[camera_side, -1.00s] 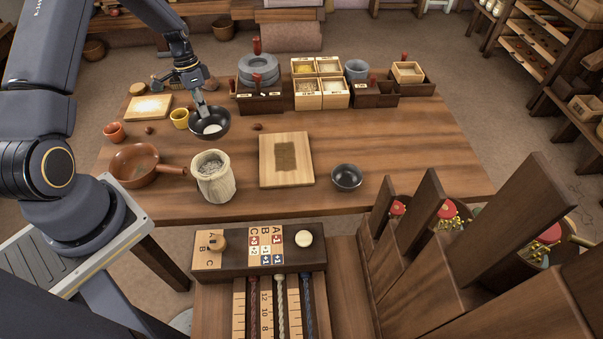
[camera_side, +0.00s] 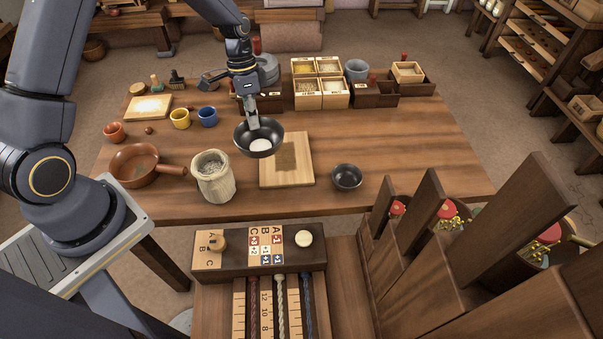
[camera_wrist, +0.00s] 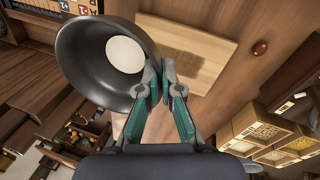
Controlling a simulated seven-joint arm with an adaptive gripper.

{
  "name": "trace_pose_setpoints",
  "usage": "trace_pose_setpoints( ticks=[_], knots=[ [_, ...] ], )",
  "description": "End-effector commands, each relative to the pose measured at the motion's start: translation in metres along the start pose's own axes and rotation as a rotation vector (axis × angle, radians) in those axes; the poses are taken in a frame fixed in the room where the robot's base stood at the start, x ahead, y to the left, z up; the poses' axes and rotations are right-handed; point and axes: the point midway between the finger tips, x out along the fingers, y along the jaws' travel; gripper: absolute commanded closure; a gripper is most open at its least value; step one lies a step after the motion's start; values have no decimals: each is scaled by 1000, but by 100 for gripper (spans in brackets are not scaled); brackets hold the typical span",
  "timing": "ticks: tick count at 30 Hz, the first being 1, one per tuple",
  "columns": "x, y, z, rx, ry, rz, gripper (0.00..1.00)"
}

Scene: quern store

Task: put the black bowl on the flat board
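A black bowl (camera_side: 243,140) with a round white patch inside hangs in the air, its rim pinched by my gripper (camera_side: 253,124). In the wrist view my gripper (camera_wrist: 158,88) has both fingertips closed on the rim of the black bowl (camera_wrist: 85,55). The flat board (camera_side: 285,179) is pale wood with a dark square patch and lies on the table. The held bowl covers its upper left corner in the side view. The board also shows in the wrist view (camera_wrist: 212,38), beside the bowl, with nothing seen resting on it.
A smaller dark bowl (camera_side: 347,177) stands right of the board. A pale sack (camera_side: 214,183) and a brown handled pan (camera_side: 138,166) stand to the left. Yellow (camera_side: 180,120) and blue (camera_side: 207,117) cups stand behind. Wooden boxes (camera_side: 320,92) line the back. The table's right side is clear.

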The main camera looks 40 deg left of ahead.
Motion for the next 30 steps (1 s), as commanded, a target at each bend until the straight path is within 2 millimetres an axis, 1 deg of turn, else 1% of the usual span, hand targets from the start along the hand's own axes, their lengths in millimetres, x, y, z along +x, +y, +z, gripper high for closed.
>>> trace_pose_setpoints(
  ticks=[1, 4, 7, 12, 17, 19, 24, 26, 30],
  knots=[
    [6, -10, -13, 0, 0, 1, 100],
    [14, -27, -35, 1, 0, 1, 100],
    [34, -41, -48, 1, -3, 2, 100],
    [54, -58, -65, 0, -1, 0, 100],
    [60, -63, -71, 1, 0, 0, 100],
    [66, -67, -74, 1, -1, 0, 100],
    [90, -72, -73, 0, -2, 2, 100],
    [93, -73, -73, 0, 0, 0, 100],
    [92, -73, -73, 0, 1, -1, 100]
  ],
)
